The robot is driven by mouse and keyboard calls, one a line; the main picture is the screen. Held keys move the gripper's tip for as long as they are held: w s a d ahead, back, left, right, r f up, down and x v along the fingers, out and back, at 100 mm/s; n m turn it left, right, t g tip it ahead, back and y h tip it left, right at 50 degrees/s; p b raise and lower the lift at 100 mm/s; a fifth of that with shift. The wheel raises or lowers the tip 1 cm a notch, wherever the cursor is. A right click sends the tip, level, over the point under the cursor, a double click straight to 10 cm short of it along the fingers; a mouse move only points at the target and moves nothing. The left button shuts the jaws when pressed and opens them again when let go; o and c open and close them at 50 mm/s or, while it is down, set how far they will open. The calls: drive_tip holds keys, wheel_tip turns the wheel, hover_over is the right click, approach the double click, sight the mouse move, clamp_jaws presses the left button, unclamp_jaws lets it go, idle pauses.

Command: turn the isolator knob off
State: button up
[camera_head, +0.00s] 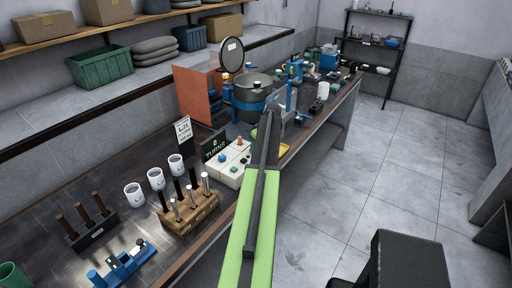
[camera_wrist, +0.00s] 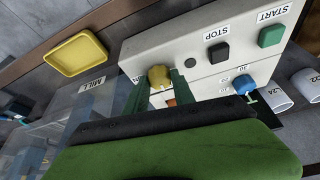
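In the wrist view a pale control box carries a round yellow knob (camera_wrist: 159,77), which I take to be the isolator knob. My gripper (camera_wrist: 161,79) is open, with its two dark green fingers apart on either side of this knob. I cannot tell whether either finger touches it. A small orange-brown part (camera_wrist: 171,102) shows between the fingers, partly hidden. The box also bears a black STOP button (camera_wrist: 218,53), a green START button (camera_wrist: 270,36) and a blue dial (camera_wrist: 243,84). In the head view the control box (camera_head: 226,176) stands at the bench edge, partly behind my arm.
A yellow tray (camera_wrist: 80,54) lies beside the box. A clear panel with a MILL label (camera_wrist: 92,84) is close to my gripper. White cups (camera_head: 157,179) and a wooden tool rack (camera_head: 190,218) stand on the bench. The floor (camera_head: 400,175) at right is mostly clear.

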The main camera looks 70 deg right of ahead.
drive_tip(key=o, duration=0.4)
drive_tip(key=shift+o, duration=0.2)
drive_tip(key=shift+r, duration=0.1)
drive_tip(key=p+v, duration=1.6)
drive_tip(key=v, duration=0.1)
